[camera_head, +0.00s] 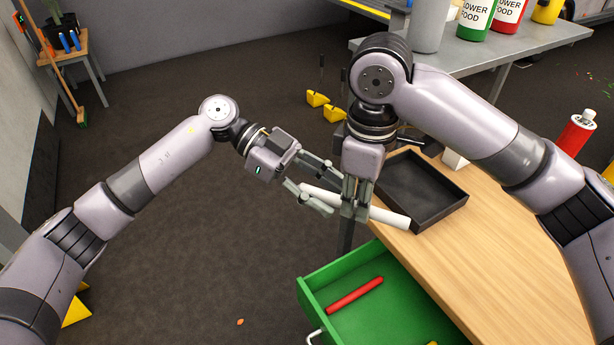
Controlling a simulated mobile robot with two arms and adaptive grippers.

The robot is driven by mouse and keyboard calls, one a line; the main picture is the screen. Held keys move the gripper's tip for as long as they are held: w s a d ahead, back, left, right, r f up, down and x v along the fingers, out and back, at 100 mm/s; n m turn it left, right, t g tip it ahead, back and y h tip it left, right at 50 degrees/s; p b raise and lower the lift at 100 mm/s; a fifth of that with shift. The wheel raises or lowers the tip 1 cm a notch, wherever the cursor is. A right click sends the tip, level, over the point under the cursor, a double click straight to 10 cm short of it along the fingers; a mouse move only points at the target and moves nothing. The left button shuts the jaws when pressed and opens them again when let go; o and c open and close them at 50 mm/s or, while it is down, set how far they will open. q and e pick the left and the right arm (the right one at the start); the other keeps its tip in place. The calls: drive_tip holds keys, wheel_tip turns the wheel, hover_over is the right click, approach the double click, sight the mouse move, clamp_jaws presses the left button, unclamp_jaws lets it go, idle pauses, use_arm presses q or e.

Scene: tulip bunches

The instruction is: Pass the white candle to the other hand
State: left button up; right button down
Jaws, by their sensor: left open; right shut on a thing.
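The white candle (388,215) is long and lies nearly level in the air, sloping down to the right. My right gripper (354,208) points down and is shut on the candle near its middle. Its fingers hide part of the candle. My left gripper (324,184) comes in from the left and is open, with its fingers on either side of the candle's left end. I cannot tell whether they touch it. The candle's right end is near the table's left edge and the black tray.
A black tray (455,205) sits on the wooden table (490,260). Below, an open green drawer (330,325) holds a red candle (355,295). A red bottle (575,135) stands at the right. A grey table (490,70) with flower food containers is behind.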

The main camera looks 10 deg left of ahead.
use_arm(q)
drive_tip(key=shift+s+d+f, duration=0.1)
drive_tip(key=shift+s+d, duration=0.05)
drive_tip(key=shift+d, duration=0.15)
drive_tip(key=shift+c, duration=0.3)
clamp_jaws()
use_arm(e)
drive_tip(key=c, duration=1.4)
unclamp_jaws()
drive_tip(key=shift+r, duration=0.15)
